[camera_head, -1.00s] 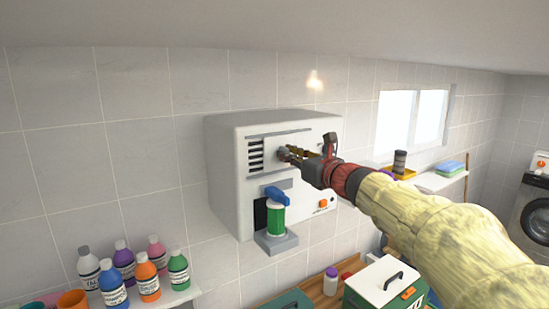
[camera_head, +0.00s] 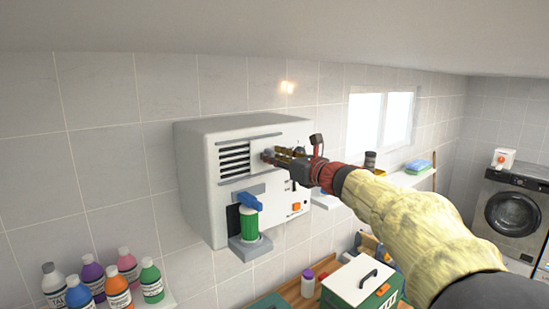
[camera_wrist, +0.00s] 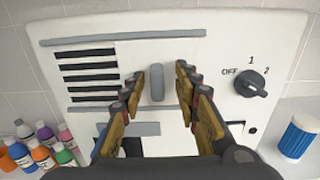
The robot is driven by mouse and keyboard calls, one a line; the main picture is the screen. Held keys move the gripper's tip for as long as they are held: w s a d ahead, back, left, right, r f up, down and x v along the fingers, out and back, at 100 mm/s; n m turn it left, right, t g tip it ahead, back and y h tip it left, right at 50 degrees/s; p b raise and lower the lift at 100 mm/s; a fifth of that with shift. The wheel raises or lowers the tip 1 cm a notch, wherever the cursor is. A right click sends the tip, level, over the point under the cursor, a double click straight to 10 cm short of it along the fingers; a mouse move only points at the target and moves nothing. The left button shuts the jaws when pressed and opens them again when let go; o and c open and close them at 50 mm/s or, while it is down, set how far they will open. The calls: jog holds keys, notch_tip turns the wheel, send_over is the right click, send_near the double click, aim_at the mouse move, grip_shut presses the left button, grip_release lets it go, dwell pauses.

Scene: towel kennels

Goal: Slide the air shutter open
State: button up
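The air shutter is a pale sliding plate (camera_wrist: 172,54) between two grey rails on the white wall unit (camera_head: 193,165). Dark vent slots (camera_head: 234,160) show to its left, and they also show in the wrist view (camera_wrist: 87,75). A grey upright handle (camera_wrist: 157,83) stands on the plate. My gripper (camera_wrist: 159,74) is open, with one finger on each side of the handle; gaps show beside it in the wrist view. In the head view my gripper (camera_head: 271,156) is at the front of the unit and largely covers the plate and handle.
A black knob (camera_wrist: 251,83) marked OFF, 1, 2 is right of the shutter. A blue lever (camera_head: 247,201) over a green cylinder (camera_head: 250,223) is below the vent. Several bottles (camera_head: 118,290) stand lower left. A green-and-white box (camera_head: 362,284) is below my arm.

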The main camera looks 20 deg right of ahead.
jog(key=v, duration=1.2)
dwell(0.5)
